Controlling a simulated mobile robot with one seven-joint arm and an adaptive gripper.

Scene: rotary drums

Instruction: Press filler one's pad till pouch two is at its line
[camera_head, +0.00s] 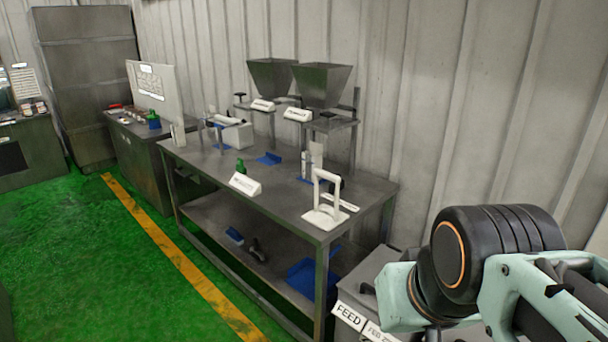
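Two fillers with grey hoppers stand at the back of the steel table (345,213). The left filler (270,75) and the right filler (321,82) each carry a white sign, too small to read, so I cannot tell which is filler one. A blue piece (268,158) lies below the left filler. Another blue piece, partly hidden, lies below the right filler, beside an upright pale object (316,155) that may be a pouch. I cannot make out a fill line or the pads. Part of my arm shows at the lower right; my gripper's fingers are not in view.
A white-handled stand (325,205) sits at the table's near right corner. A white sign (245,184) and a small green bottle (240,167) stand near the front edge. A bin marked FEED (349,316) is at the right end. The green floor (90,260) in front is clear.

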